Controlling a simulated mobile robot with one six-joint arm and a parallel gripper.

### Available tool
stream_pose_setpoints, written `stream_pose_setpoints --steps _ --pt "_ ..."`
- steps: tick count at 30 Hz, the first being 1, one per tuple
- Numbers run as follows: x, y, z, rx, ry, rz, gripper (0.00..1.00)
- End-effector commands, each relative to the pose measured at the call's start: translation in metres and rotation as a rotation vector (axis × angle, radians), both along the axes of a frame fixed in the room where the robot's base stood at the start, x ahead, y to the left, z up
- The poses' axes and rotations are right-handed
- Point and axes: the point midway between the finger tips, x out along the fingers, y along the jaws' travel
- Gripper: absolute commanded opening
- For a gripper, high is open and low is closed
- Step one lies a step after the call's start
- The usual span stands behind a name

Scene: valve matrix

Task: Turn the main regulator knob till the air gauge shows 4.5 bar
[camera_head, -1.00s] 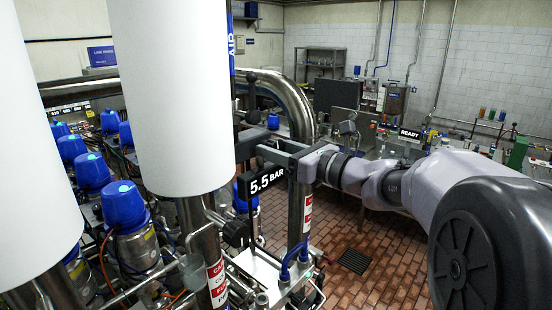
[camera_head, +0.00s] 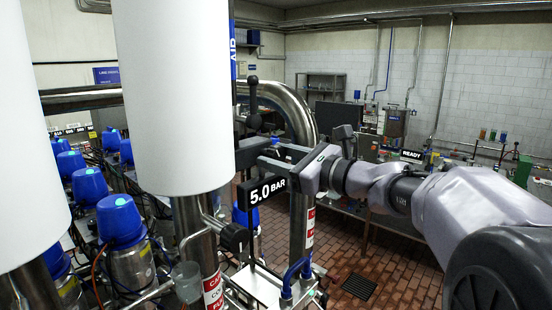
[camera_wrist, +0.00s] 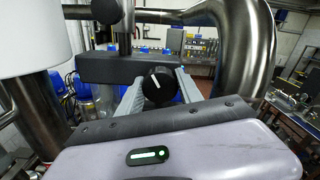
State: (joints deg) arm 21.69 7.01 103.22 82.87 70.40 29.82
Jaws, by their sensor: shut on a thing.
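The air gauge readout (camera_head: 267,190) in the head view shows 5.0 BAR in white on a black plate. The main regulator knob (camera_wrist: 157,88) is round and black with a white pointer line, in the middle of the wrist view. My gripper's two grey fingers stand on either side of it, and my gripper (camera_wrist: 160,90) is shut on the knob. The pointer line leans slightly to the upper left in that view. In the head view my gripper (camera_head: 276,155) reaches in from the right, just above the readout.
A large white cylinder (camera_head: 172,100) stands close on the left. A thick steel pipe (camera_head: 290,105) bends behind my gripper. Blue-capped valves (camera_head: 120,215) line the left. A READY sign (camera_head: 411,155) hangs further back. Brick floor (camera_head: 385,255) is open at right.

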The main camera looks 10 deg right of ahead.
Motion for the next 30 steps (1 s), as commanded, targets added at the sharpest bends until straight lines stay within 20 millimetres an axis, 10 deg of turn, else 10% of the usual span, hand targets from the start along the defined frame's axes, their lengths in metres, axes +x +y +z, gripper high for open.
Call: stream_pose_setpoints --steps 3,4,7,19,30 --pt "0.0 0.0 0.0 0.0 0.0 0.0 0.02" --pt "0.0 0.0 0.0 0.0 0.0 0.0 0.48" --pt "0.0 0.0 0.0 0.001 0.001 0.0 0.64" --pt "-0.009 -0.008 0.0 0.001 -0.001 -0.003 0.64" --pt "-0.097 -0.072 -0.002 0.001 0.0 -0.008 0.64"
